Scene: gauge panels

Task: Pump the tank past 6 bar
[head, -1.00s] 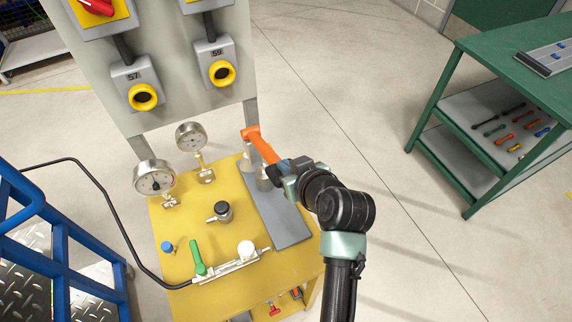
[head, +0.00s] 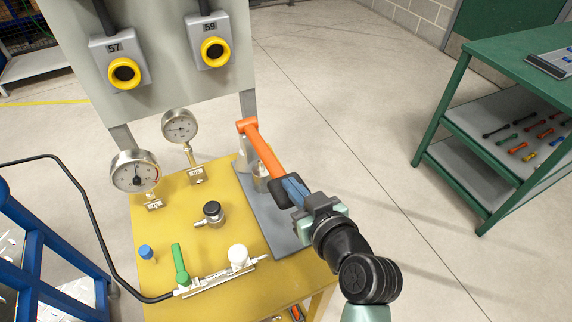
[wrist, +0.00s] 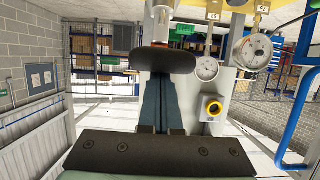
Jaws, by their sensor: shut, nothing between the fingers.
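The pump's orange lever (head: 262,150) slants up from the grey plate (head: 272,222) on the yellow bench, its dark grip end towards me. My gripper (head: 294,190) is shut and empty, its blue-grey fingers at the dark grip end. In the wrist view the shut fingers (wrist: 160,105) point at a dark rounded piece just ahead; whether they touch it I cannot tell. A large gauge (head: 135,171) and a smaller gauge (head: 180,126) stand at the back left. Their readings are too small to tell. A green-handled valve (head: 180,264) sits at the front.
A black knob (head: 212,209), a white knob (head: 238,254) and a blue cap (head: 146,252) stand on the bench. A grey panel (head: 165,100) rises behind. Blue railing (head: 40,262) is at left, a green workbench (head: 500,72) at right. The floor between benches is clear.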

